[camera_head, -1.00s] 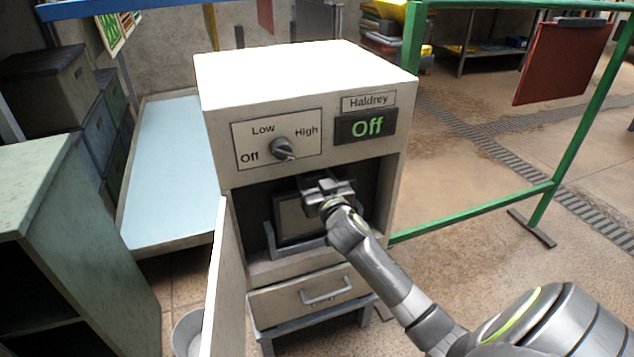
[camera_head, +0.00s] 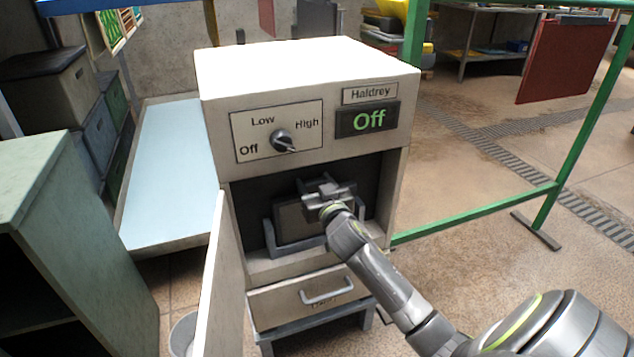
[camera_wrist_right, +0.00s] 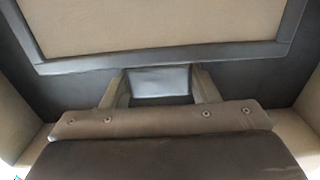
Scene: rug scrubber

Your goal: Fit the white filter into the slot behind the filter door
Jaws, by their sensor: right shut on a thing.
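The filter (camera_head: 297,222) shows in the head view as a dark, shaded panel inside the open compartment, at the U-shaped grey slot bracket (camera_head: 269,238). In the right wrist view the filter (camera_wrist_right: 160,25) has a beige face in a dark frame. My right gripper (camera_head: 326,196) reaches into the compartment at the filter's top edge. Its fingers (camera_wrist_right: 160,88) are shut on a small grey tab of the filter. Whether the filter is fully seated cannot be told; the arm hides its right part. The filter door (camera_head: 213,285) stands open at the left. My left gripper is out of view.
The cabinet has a dial (camera_head: 281,141), a display (camera_head: 367,120) reading Off, and a drawer (camera_head: 308,297) below the compartment. A green rail (camera_head: 480,214) stands at the right and a grey-green shelf unit (camera_head: 60,230) at the left.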

